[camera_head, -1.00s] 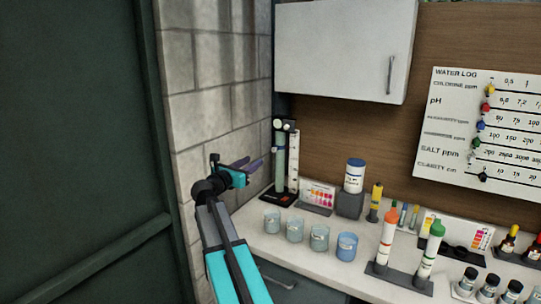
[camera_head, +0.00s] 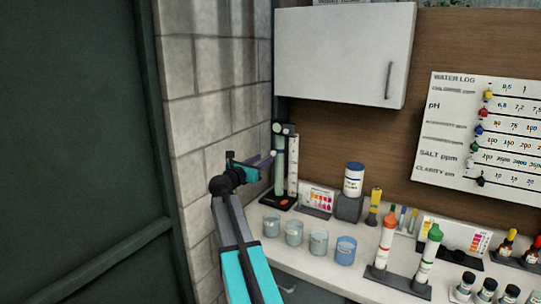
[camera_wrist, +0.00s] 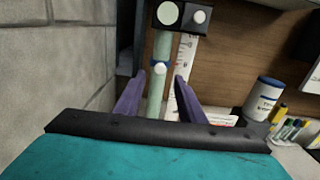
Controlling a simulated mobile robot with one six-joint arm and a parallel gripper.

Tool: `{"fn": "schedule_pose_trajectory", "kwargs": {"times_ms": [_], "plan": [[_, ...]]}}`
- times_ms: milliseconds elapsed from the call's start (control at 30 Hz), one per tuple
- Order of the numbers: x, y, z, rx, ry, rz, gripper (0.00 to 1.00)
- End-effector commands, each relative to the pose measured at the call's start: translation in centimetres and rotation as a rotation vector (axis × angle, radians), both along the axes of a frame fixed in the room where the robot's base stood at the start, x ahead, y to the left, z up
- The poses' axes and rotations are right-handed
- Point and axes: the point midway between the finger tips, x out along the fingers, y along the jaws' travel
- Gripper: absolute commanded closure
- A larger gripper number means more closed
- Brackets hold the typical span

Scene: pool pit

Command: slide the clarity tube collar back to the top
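The clarity tube (camera_head: 279,175) is a tall pale green cylinder standing upright on a black base beside a white ruler. It also shows in the wrist view (camera_wrist: 160,100). Its collar (camera_wrist: 160,67) is a dark blue band with a white knob, partway down the visible tube, below the black top bracket (camera_wrist: 184,17). My gripper (camera_wrist: 155,80) is open, with one purple finger on each side of the tube just below the collar in the picture. I cannot tell whether the fingers touch it. In the head view my gripper (camera_head: 264,160) reaches the tube from the left.
A block wall (camera_head: 205,120) is close on the left. Several small beakers (camera_head: 294,232) stand in front of the tube. A white-blue bottle (camera_head: 353,180) and a colour chart (camera_head: 317,198) are to its right. A white cabinet (camera_head: 340,50) hangs above.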

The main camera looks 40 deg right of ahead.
Motion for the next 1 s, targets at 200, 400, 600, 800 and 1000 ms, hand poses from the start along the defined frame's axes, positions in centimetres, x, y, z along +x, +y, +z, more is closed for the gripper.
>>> {"fn": "schedule_pose_trajectory", "kwargs": {"times_ms": [200, 400, 600, 800, 1000], "plan": [[0.8, -3.0, 0.2, 0.000, 0.001, -0.002, 0.64], [1.3, -5.1, 0.1, 0.000, 0.000, -0.002, 0.64], [1.4, -6.1, 0.0, 0.000, -0.001, -0.002, 0.64], [1.4, -6.3, 0.0, 0.000, 0.000, -0.003, 0.64], [1.3, -6.3, 0.0, 0.000, 0.000, -0.003, 0.76]]}}
